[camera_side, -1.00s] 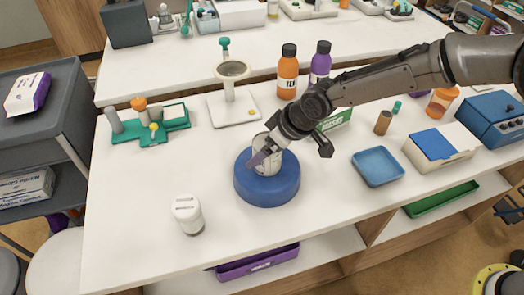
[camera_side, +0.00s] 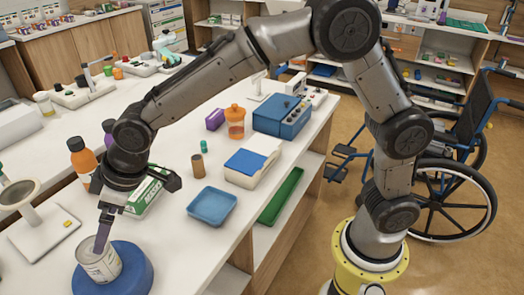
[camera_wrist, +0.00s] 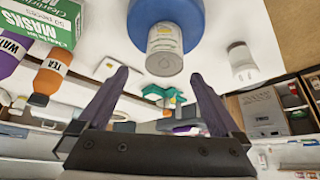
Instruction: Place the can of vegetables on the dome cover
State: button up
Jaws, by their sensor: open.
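The can of vegetables (camera_side: 98,264) is a pale labelled can standing upright on the blue dome cover (camera_side: 130,272). In the wrist view the can (camera_wrist: 165,50) appears upside down against the dome cover (camera_wrist: 180,12), near the top middle. My gripper (camera_side: 102,240) is above the can, with one finger overlapping the can's top in the side view; the other finger is hard to make out. In the wrist view my gripper (camera_wrist: 160,78) has its fingers wide apart with nothing between them, and the can shows beyond the tips.
An orange tea bottle (camera_side: 82,160) and a green masks box (camera_side: 148,192) stand close behind my gripper. A blue tray (camera_side: 212,206) lies to the right. A pale stand (camera_side: 40,235) is at left.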

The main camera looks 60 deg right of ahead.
jog(key=s+d+r+m+h, duration=0.1)
jog(key=s+d+r, duration=0.25)
jog(key=d, duration=0.35)
jog(key=s+d+r+m+t, duration=0.1)
jog(key=s+d+r+m, duration=0.2)
jog(key=d, duration=0.4)
jog(key=s+d+r+h, duration=0.1)
jog(key=s+d+r, duration=0.2)
jog(key=s+d, duration=0.3)
jog(key=s+d+f+m+h, duration=0.1)
jog(key=s+d+f+m, duration=0.2)
jog(key=s+d, duration=0.7)
jog(key=s, duration=0.4)
jog(key=shift+s+h, duration=0.2)
jog(key=shift+h, duration=0.1)
